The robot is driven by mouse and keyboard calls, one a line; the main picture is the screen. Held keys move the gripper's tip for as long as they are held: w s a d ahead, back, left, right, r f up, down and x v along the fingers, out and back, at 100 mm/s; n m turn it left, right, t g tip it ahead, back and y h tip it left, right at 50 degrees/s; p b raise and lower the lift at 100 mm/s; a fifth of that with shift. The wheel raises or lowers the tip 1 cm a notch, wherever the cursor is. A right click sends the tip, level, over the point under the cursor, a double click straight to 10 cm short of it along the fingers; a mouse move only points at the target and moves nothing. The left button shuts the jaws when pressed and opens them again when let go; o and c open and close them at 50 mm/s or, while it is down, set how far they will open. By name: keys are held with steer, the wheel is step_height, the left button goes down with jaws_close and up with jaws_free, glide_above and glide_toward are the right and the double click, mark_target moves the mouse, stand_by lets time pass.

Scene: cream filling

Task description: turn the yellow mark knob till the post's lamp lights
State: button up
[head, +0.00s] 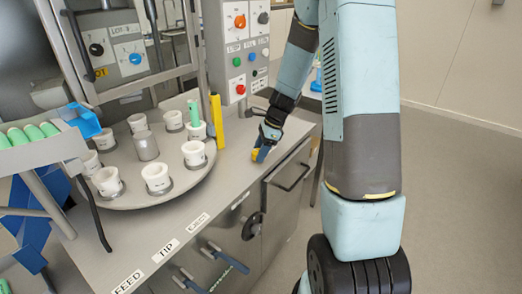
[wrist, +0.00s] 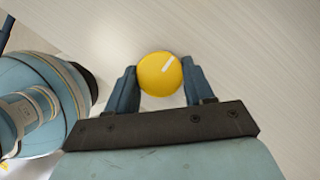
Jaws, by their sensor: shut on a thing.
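The yellow knob (wrist: 158,80) shows from above in the wrist view, round, with a white mark pointing to its upper right. My gripper (wrist: 161,88) has one dark blue finger on each side of it and is shut on it. In the head view my gripper (head: 262,150) reaches down to the grey counter top, and part of the yellow knob (head: 255,154) shows at its fingers. A grey control post (head: 238,62) with coloured knobs and buttons stands behind. I cannot tell which part is its lamp or whether one is lit.
A round turntable (head: 140,196) with several white cups stands left of my gripper. A slim yellow upright piece (head: 217,120) stands between them. A rack with green tubes (head: 38,150) is at the far left. Drawer handles (head: 290,178) stick out from the counter front. The floor at right is clear.

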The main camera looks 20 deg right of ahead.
steer(key=shift+w+n+g, duration=0.3)
steer(key=shift+n+g, duration=0.1)
steer(key=shift+n, duration=0.9)
steer(key=n, duration=0.2)
steer(key=n+g, duration=0.1)
steer(key=n, duration=0.1)
steer(key=shift+w+n+g+h, duration=0.15)
steer(key=shift+n+g+h, duration=0.15)
steer(key=n+g, duration=0.1)
steer(key=n, duration=0.2)
steer(key=shift+a+h, duration=0.1)
steer(key=shift+h, duration=0.3)
steer(key=shift+w+a+r+n+g+h, duration=0.1)
steer(key=shift+n+g+h, duration=0.4)
steer(key=shift+n, duration=1.3)
steer(key=o, duration=1)
steer(key=v, duration=1.3)
steer(key=shift+w+r, duration=0.15)
steer(key=shift+r, duration=0.05)
